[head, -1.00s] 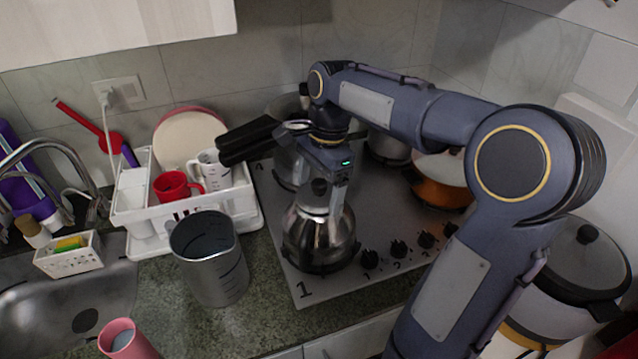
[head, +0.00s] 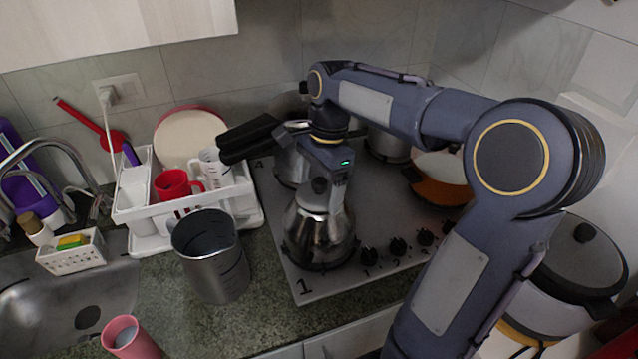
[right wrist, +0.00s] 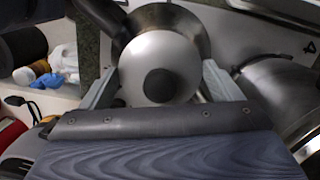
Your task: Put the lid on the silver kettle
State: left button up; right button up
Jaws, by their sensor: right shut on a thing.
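The silver kettle (head: 318,243) stands on the front left of the stove. The round silver lid (head: 313,201), with a black knob (head: 319,186), is at the kettle's top opening. I cannot tell whether it rests on the rim or hangs just above it. My right gripper (head: 326,200) points down over the kettle, shut on the lid. In the right wrist view the lid (right wrist: 145,62) lies between the two fingers of the gripper (right wrist: 157,85), in front of the kettle body (right wrist: 186,27). My left gripper is not in view.
A grey metal jug (head: 212,262) stands on the counter left of the stove (head: 360,287). A white dish rack (head: 150,222) with a red mug (head: 175,185) is behind it. Other pots, including an orange pan (head: 440,190), stand behind and to the right.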

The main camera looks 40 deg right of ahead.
aim_at(316, 183)
jog(key=shift+f, duration=0.45)
dwell(0.4)
jog(key=o, duration=0.8)
jog(key=shift+o, duration=0.2)
notch_tip(316, 183, up, 7)
jog(key=p, duration=0.6)
jog(key=shift+p, duration=0.4)
